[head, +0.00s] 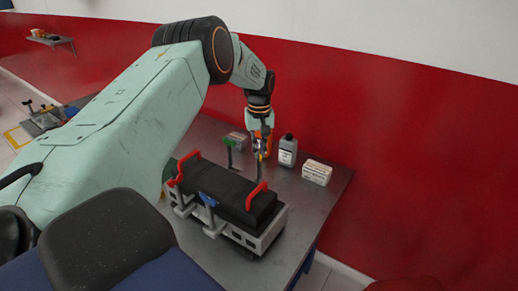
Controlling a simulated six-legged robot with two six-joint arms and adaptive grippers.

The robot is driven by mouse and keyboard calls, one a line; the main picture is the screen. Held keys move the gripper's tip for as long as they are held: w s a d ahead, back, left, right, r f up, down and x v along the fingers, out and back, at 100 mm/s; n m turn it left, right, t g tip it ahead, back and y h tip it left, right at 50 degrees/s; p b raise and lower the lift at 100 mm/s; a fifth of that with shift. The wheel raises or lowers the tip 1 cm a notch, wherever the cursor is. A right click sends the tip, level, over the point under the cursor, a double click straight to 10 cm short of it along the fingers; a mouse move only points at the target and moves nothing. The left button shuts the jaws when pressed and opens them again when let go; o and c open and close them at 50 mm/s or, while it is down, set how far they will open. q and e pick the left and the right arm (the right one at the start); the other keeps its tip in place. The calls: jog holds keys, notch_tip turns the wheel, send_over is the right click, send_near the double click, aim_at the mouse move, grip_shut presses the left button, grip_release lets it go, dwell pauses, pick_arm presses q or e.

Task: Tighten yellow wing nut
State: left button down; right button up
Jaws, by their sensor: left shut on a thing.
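A black block with red handles (238,190) sits in a grey frame on the metal table. The yellow wing nut (258,157) is a tiny patch at the top of a post at the block's back right corner. My left gripper (260,151) reaches down over that post from above. It is shut on the yellow wing nut, which is mostly hidden between the fingers. A green wing nut (229,142) tops a post to the left, and a blue one (207,199) is at the front. My right gripper is not in view.
An orange object (268,139) is close behind the gripper. A red wall runs behind. The table's right end is clear.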

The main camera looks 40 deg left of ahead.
pick_arm(q)
jog(key=m, duration=0.4)
jog(key=shift+d+m, duration=0.1)
jog(key=shift+m, duration=2.4)
jog(key=shift+s+b, duration=0.1)
jog(key=shift+b, duration=0.2)
jog(key=c, duration=1.5)
grip_release()
jog(key=shift+s+r, duration=0.1)
jog(key=shift+w, duration=0.2)
